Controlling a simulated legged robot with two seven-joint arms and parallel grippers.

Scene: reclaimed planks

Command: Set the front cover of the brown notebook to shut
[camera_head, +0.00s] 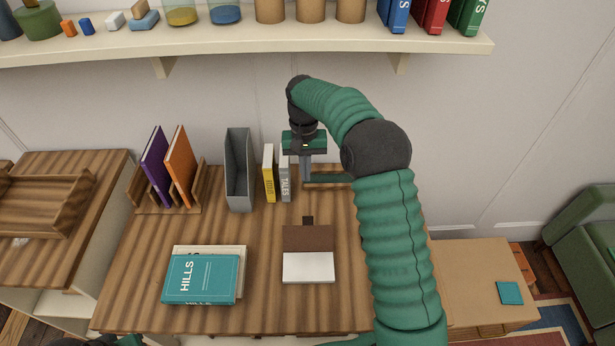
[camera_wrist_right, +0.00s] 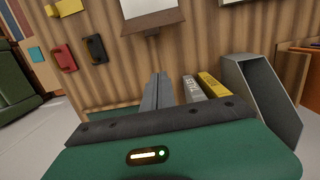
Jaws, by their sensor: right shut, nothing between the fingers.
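The brown notebook lies open on the desk, white pages (camera_head: 308,268) toward me and brown cover (camera_head: 307,238) folded back toward the wall. A small dark tab (camera_head: 308,220) sticks out from the cover's far edge. In the right wrist view the pages (camera_wrist_right: 150,8), cover (camera_wrist_right: 152,23) and tab (camera_wrist_right: 152,33) show at the top, partly cut off. My right gripper (camera_head: 305,178) is shut and empty, pointing down beyond the notebook, near the upright books; its fingers (camera_wrist_right: 157,92) also show in the wrist view. Only a sliver of my left arm shows at the bottom left edge.
Upright yellow (camera_head: 268,173) and grey (camera_head: 285,178) books and a grey file holder (camera_head: 238,170) stand left of my right gripper. A red (camera_wrist_right: 65,57) and a black object (camera_wrist_right: 95,47) show in the wrist view. A shelf (camera_head: 230,45) hangs above.

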